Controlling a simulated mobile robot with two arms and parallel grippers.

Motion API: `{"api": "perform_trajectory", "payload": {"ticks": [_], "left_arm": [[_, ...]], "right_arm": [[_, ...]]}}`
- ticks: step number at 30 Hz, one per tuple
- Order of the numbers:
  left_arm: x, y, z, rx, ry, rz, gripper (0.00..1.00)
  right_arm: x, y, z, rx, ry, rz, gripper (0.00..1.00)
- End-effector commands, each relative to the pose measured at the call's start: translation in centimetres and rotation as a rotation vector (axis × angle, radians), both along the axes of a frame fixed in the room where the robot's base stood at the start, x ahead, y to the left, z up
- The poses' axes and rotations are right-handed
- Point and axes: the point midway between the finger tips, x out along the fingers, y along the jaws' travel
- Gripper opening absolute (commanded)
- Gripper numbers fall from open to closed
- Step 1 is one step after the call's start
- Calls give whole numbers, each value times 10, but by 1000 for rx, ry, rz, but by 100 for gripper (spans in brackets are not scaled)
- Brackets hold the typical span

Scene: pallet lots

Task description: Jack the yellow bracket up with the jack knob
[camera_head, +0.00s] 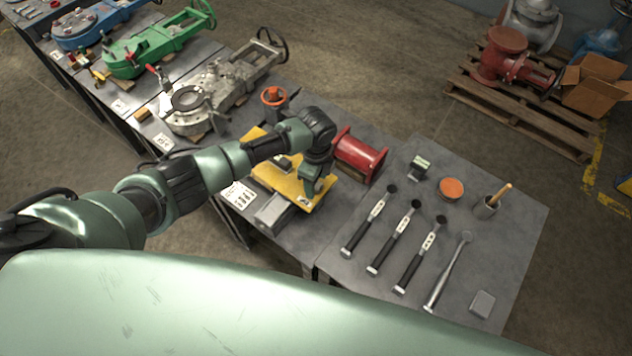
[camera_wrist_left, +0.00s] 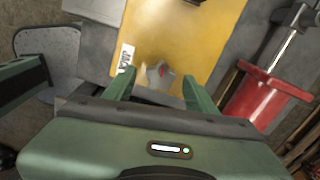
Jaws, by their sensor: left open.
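The yellow bracket (camera_head: 266,180) is a flat plate on the metal bench, partly hidden by my left arm. In the left wrist view the yellow bracket (camera_wrist_left: 185,35) fills the upper middle. A small grey lobed knob with a red mark, the jack knob (camera_wrist_left: 160,74), shows near its lower end, beside a white label (camera_wrist_left: 127,57) reading "JACK". My left gripper (camera_head: 307,193) points down over this end of the bracket. In the wrist view its open fingers lie either side of the knob, apart from it. I cannot tell its height above the knob. My right gripper is not in view.
A red flanged cylinder (camera_head: 360,155) stands close right of the bracket. A grey metal block (camera_head: 272,211) is at its front. An orange handwheel (camera_head: 273,96) is behind. The right table holds several tools (camera_head: 392,235). A pallet (camera_head: 530,120) with valves stands at the back right.

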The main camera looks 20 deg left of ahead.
Motion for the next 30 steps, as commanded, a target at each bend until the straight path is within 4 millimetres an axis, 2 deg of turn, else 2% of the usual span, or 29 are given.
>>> {"api": "perform_trajectory", "payload": {"ticks": [6, 12, 17, 30], "left_arm": [[1, 0, 37, -1, -3, -2, 56], [1, 0, 63, 0, 0, -1, 56], [0, 0, 69, 1, 2, -1, 56], [0, 0, 69, 1, 2, 0, 56]], "right_arm": [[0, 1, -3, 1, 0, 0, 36], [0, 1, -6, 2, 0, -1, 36], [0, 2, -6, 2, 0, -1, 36], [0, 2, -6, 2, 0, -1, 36]]}}
